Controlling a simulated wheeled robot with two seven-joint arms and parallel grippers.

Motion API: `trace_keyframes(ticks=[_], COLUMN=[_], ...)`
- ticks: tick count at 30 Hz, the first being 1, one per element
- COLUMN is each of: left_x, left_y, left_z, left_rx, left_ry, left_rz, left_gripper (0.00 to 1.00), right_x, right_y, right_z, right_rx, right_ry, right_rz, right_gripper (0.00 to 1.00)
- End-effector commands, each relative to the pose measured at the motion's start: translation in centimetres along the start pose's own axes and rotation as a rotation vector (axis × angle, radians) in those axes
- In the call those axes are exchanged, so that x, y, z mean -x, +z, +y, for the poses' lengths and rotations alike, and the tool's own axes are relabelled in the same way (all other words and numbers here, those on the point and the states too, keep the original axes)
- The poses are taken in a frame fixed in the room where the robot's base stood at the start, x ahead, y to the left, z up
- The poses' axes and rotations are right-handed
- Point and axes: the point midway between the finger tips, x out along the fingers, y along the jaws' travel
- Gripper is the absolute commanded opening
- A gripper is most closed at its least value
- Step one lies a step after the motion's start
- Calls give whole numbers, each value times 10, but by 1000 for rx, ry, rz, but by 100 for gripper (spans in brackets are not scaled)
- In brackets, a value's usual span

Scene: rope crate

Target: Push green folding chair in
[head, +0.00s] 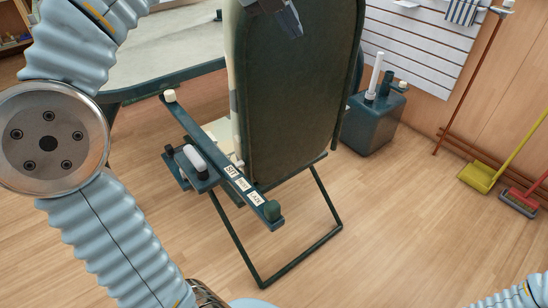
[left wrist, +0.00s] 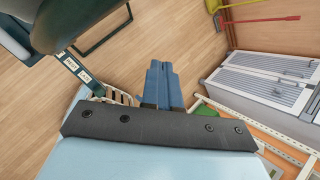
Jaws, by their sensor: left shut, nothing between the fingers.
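The green folding chair (head: 295,95) stands in the middle of the head view, with its tall dark green back toward me and its tube legs on the wooden floor. Its back also shows at the upper left of the left wrist view (left wrist: 78,22). The table (head: 165,50) with a pale top and dark edge is behind it to the left. My left gripper (head: 290,22) is at the top of the chair's back, overlapping it in the head view; I cannot tell whether it touches. Its blue fingers (left wrist: 160,85) are shut and empty. My right gripper is out of view.
A green bar with labels (head: 225,160) crosses low in front of the chair. A dark green box (head: 373,122) stands right of the chair. Floor at the lower right is clear.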

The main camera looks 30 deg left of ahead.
Motion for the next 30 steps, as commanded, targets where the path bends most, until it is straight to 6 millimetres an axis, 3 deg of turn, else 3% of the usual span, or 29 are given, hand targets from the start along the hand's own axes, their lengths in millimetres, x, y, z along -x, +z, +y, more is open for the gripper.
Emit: trace_keyframes(ticks=[19, 30], left_x=[1, 0], left_y=[27, 31], left_z=[22, 26], left_rx=[6, 4], left_ry=[4, 3], left_rz=[-3, -3], left_gripper=[0, 0], right_x=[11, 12], right_y=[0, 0], right_z=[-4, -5], right_rx=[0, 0], right_ry=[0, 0], right_rz=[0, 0], right_gripper=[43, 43])
